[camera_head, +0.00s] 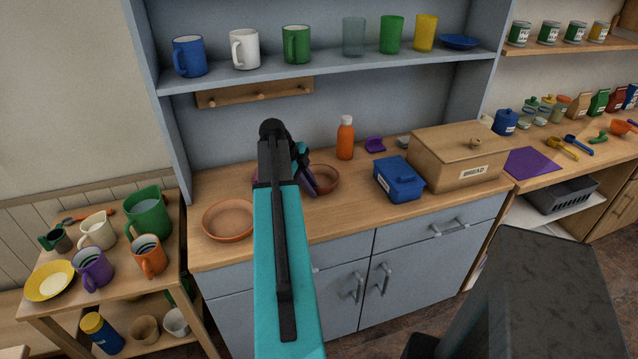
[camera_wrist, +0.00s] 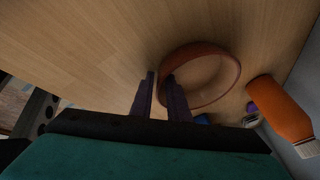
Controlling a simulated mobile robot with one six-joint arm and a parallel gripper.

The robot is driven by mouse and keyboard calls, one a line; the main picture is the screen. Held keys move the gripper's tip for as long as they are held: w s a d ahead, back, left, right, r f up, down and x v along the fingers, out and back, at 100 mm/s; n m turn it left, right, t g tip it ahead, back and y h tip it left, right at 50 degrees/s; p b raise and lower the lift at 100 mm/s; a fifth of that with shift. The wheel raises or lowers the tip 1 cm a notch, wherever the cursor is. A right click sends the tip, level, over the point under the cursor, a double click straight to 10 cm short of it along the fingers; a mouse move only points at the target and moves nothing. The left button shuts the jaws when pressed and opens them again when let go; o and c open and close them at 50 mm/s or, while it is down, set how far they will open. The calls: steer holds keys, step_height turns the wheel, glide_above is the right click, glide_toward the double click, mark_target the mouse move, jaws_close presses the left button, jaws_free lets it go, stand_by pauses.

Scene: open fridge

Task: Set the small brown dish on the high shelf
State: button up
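A small brown dish (camera_head: 328,177) sits on the wooden counter, partly hidden behind my gripper in the head view. My gripper (camera_head: 311,184) is low over the counter at the dish's left side. In the wrist view, the dish (camera_wrist: 232,72) lies right of centre. The two dark purple fingers of my gripper (camera_wrist: 160,82) are a little apart at its near-left rim, one outside it and one overlapping its inside. Contact with the rim is not clear. The high shelf (camera_head: 335,63) runs above the counter and holds several mugs and cups and a blue dish.
A larger-looking brown dish (camera_head: 229,219) stands on the counter at left. An orange bottle (camera_head: 345,138), blue lidded box (camera_head: 399,180) and bread box (camera_head: 458,158) stand to the right. A peg rail (camera_head: 254,93) hangs under the shelf. The shelf has gaps between mugs.

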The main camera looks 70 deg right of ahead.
jaws_close()
steer(key=shift+r, duration=0.2)
steer(key=shift+r+b, duration=0.75)
steer(key=shift+r, duration=0.7)
steer(key=s+a+b, duration=0.1)
steer(key=s+a, duration=0.1)
steer(key=a, duration=0.1)
steer(key=s+a+b, duration=0.1)
steer(key=s+a, duration=0.1)
steer(key=a, duration=0.2)
steer(key=s+a+r+b, duration=0.1)
steer(key=s+a, duration=0.1)
steer(key=a, duration=0.2)
steer(key=shift+s+a+r, duration=0.1)
steer(key=shift+s+a, duration=0.1)
steer(key=shift+a, duration=0.05)
steer(key=shift+s+a+b, duration=0.4)
steer(key=shift+a+b, duration=0.15)
steer(key=shift+a, duration=0.2)
steer(key=shift+s+a+r+b, duration=0.25)
steer(key=shift+a+b, duration=0.05)
steer(key=shift+a, duration=0.2)
